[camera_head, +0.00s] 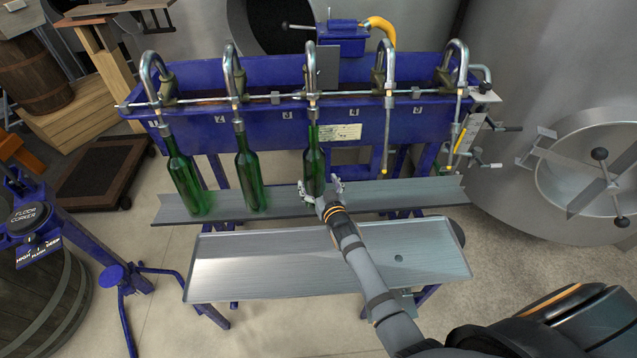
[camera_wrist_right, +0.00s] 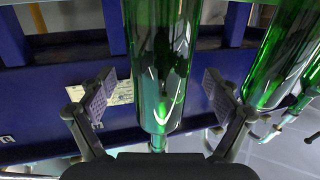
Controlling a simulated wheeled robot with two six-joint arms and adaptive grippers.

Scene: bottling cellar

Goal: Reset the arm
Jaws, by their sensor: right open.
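My right gripper (camera_head: 322,187) is open in the head view, low at the third green bottle (camera_head: 314,160). In the right wrist view its two pads (camera_wrist_right: 160,88) stand on either side of that bottle (camera_wrist_right: 160,50), with gaps visible between pads and glass. The bottle stands upright under the third filling spout (camera_head: 312,80). My right arm (camera_head: 365,265) reaches in from the lower right, over the tray. My left gripper is not in view.
Two more green bottles (camera_head: 183,178) (camera_head: 249,175) stand left on the grey shelf (camera_head: 400,198) of the blue filler (camera_head: 200,85). The two right spouts have no bottles. An empty metal tray (camera_head: 240,265) lies in front. A blue floor corker (camera_head: 35,220) stands left.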

